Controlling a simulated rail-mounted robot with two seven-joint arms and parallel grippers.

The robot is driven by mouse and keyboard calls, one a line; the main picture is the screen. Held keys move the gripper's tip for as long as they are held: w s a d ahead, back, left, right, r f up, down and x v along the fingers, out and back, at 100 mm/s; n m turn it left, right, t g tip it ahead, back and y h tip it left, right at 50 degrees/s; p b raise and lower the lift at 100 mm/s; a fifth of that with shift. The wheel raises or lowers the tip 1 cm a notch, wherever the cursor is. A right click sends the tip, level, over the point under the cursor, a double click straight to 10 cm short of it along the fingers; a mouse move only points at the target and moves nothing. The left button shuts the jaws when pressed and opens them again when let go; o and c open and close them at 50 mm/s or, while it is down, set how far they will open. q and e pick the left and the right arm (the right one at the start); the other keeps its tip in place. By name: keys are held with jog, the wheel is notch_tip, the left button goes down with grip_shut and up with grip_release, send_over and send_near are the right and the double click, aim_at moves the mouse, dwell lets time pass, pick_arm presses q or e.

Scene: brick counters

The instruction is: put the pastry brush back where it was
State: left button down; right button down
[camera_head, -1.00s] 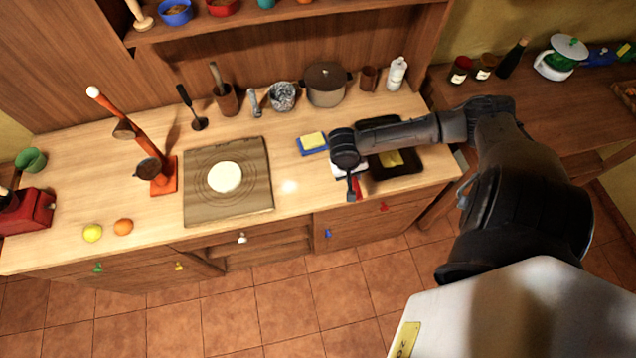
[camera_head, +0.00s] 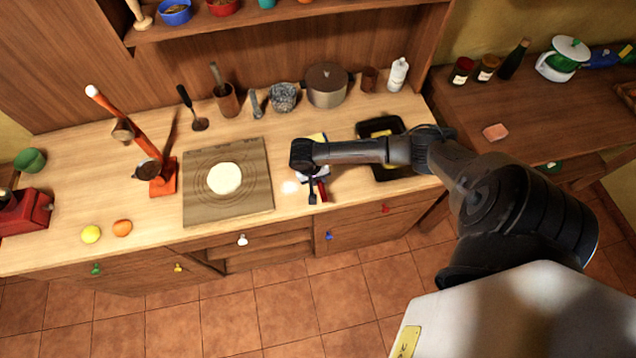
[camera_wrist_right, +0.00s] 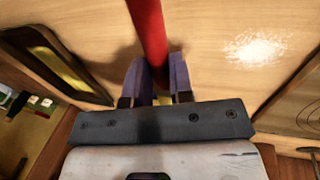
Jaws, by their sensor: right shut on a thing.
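In the right wrist view the red handle (camera_wrist_right: 148,28) stands between the two fingers (camera_wrist_right: 156,80) and runs up out of the frame. The brush's bristles cannot be made out. A white patch (camera_head: 290,187), like flour, lies on the counter left of the gripper; it also shows in the right wrist view (camera_wrist_right: 258,48). My left gripper is not in view.
A wooden board (camera_head: 205,203) with a round of dough (camera_head: 224,178) lies left of the gripper. A black tray (camera_head: 372,128) is to the right, partly behind my arm. A yellow sponge (camera_head: 318,139) is partly hidden by the gripper. A pot (camera_head: 327,92) and crocks stand at the back.

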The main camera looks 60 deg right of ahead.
aim_at(318, 183)
jog(key=shift+f, duration=2)
jog(key=c, duration=1)
grip_release()
jog(key=v, duration=1.1)
jog(key=s+a+f+n+t+y, duration=0.1)
jog(key=s+a+n, duration=0.3)
jog(key=a, duration=0.4)
jog(key=s+a+f+n+t+y, duration=0.1)
jog(key=s+a+n, duration=0.25)
jog(key=a, duration=0.45)
jog(key=s+a+r+n+t, duration=0.3)
jog(key=s+r, duration=0.3)
jog(key=s, duration=0.4)
jog(key=shift+s+r+n+t+p, duration=0.2)
jog(key=shift+r+n+t+p, duration=0.15)
jog(key=shift+n, duration=0.3)
